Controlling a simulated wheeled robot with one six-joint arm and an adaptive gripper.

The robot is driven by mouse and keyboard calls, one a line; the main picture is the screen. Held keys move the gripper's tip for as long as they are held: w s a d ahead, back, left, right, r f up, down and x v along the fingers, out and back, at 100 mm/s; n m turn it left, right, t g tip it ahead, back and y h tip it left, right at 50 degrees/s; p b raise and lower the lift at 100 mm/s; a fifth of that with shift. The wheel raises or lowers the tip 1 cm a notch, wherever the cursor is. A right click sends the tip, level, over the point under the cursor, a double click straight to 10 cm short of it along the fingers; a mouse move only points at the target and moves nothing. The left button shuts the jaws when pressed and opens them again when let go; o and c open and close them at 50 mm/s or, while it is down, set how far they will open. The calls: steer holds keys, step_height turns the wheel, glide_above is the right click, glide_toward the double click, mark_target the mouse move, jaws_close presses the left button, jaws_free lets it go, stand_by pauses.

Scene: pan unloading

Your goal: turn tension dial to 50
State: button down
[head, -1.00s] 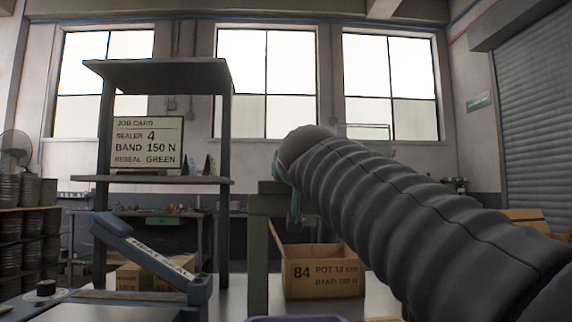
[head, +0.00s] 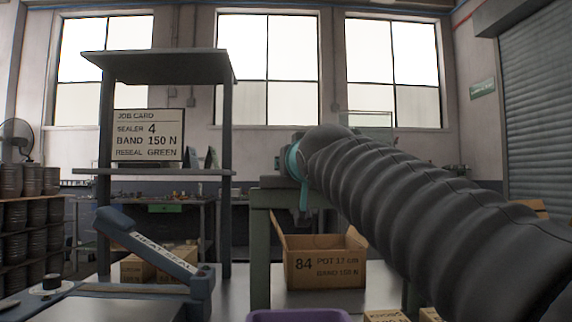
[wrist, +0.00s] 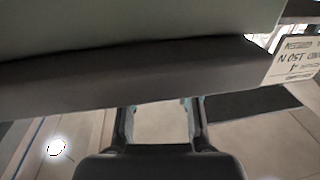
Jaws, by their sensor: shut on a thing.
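A blue sealer (head: 150,248) with a lettered arm stands at the lower left in the head view. A small dark round knob (head: 50,282) sits on its left end; I cannot read any scale, so I cannot tell if it is the tension dial. My gripper (wrist: 158,108) shows in the wrist view with its fingers a little apart, their tips partly hidden by a broad grey thing (wrist: 130,75) across the picture. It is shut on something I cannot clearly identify. In the head view my arm reaches toward the centre, well right of the knob.
A job card (head: 148,135) reading band 150 N stands on a dark shelf rack (head: 226,200). A cardboard box (head: 325,268) marked 84 stands behind a green post (head: 260,250). A purple container (head: 298,315) is at the bottom edge.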

steer(key=c, duration=0.8)
jaws_free()
steer(key=s+d, duration=0.1)
steer(key=s, duration=1.1)
steer(key=shift+d, duration=0.35)
